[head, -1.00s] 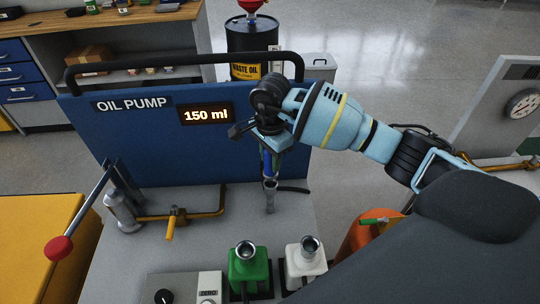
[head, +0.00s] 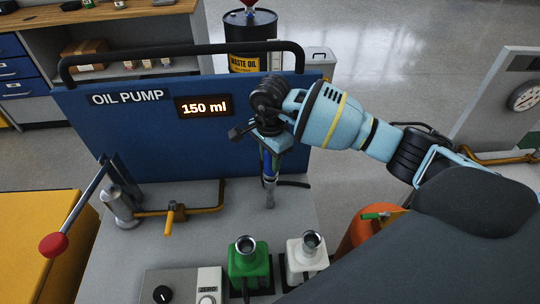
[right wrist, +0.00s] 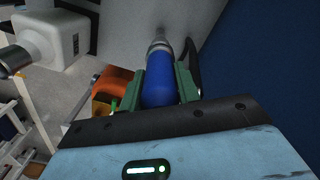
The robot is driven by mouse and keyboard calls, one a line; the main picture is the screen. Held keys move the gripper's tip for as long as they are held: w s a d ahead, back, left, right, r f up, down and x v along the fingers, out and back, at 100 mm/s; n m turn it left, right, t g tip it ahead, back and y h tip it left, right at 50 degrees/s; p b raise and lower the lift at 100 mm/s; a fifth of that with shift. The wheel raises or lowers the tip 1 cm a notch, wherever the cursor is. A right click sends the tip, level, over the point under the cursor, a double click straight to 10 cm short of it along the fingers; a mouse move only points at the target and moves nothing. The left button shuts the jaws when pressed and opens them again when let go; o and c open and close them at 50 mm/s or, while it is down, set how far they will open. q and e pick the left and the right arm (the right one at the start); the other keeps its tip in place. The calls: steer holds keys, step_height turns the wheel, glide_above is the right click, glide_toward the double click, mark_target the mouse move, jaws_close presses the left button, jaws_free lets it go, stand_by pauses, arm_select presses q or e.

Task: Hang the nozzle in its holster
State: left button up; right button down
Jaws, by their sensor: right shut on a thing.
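The nozzle shows as a blue grip (head: 268,163) with a metal lower end, upright in front of the blue pump panel. My right gripper (head: 269,150) is shut on the blue grip from above. In the right wrist view the blue grip (right wrist: 160,84) lies between the green fingers, with its silver end pointing away. A grey upright tube (head: 269,194) stands on the pump's deck directly below the grip. I cannot tell whether it is the holster or part of the nozzle, or where one ends. My left gripper is not in view.
The blue panel (head: 130,135) marked OIL PUMP stands behind and reads 150 ml. A red-knobbed lever (head: 76,216) and a yellow pipe (head: 200,210) are at the left. The deck's middle is clear.

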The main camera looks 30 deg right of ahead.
steer(key=shift+f, duration=0.45)
steer(key=c, duration=1)
jaws_free()
steer(key=shift+o, duration=0.4)
steer(key=shift+o, duration=0.3)
steer(key=o, duration=0.4)
